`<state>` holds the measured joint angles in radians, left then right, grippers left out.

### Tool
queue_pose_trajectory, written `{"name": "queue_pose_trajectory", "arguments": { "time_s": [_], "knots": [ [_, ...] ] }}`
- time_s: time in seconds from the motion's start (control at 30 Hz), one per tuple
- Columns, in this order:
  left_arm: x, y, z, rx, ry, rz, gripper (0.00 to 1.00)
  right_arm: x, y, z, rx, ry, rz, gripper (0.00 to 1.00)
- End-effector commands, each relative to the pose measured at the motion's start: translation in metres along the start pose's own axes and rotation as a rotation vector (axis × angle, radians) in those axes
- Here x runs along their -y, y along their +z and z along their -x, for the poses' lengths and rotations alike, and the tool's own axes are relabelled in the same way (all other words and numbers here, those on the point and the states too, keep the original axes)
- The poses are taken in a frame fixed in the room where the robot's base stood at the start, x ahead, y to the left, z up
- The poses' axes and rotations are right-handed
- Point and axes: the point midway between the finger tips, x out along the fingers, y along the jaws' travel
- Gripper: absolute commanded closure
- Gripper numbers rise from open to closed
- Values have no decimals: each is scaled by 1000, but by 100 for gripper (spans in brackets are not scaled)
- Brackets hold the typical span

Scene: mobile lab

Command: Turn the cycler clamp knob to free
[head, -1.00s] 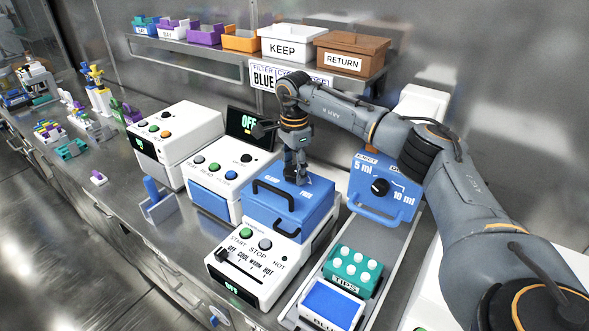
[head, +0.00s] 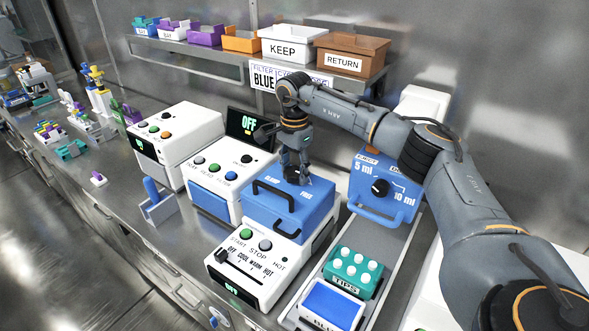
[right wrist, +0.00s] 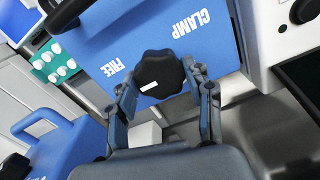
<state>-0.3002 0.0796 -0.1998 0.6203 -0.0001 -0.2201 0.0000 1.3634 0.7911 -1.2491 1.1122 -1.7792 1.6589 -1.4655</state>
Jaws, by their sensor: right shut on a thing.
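The cycler is a white box (head: 285,262) with a blue lid (head: 262,211); the lid also fills the top of the right wrist view (right wrist: 150,32). The lid carries the words CLAMP (right wrist: 192,25) and FREE (right wrist: 113,64). The black clamp knob (right wrist: 163,70) has a short white mark on its side nearest my gripper, toward the FREE side in the right wrist view. My right gripper (right wrist: 161,82) is shut on the knob, one finger on each side. In the head view my right gripper (head: 302,178) largely hides the knob. My left gripper is not in view.
A blue box (head: 384,187) with a dial stands right of the cycler. A green tip rack (head: 353,269) and a blue-topped box (head: 330,304) lie on the rail in front. White instruments (head: 222,178) stand left. A shelf with bins (head: 291,45) hangs behind.

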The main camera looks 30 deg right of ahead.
Motion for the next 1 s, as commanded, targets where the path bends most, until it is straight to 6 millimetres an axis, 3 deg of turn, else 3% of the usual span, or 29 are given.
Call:
{"name": "queue_pose_trajectory", "arguments": {
  "time_s": [0.03, 0.1, 0.13, 0.53, 1.0],
  "knots": [
    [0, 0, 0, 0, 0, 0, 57, -1, 2, -3, 2, 6, 5, 43],
    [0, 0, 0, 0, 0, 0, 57, -1, 1, -2, 2, 5, 4, 28],
    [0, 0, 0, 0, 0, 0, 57, -1, 1, -2, 1, 5, 4, 26],
    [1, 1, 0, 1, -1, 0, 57, 0, 0, 6, 0, 0, 1, 26],
    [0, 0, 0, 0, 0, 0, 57, 1, 1, 95, 1, 0, 3, 26]
  ]
}}
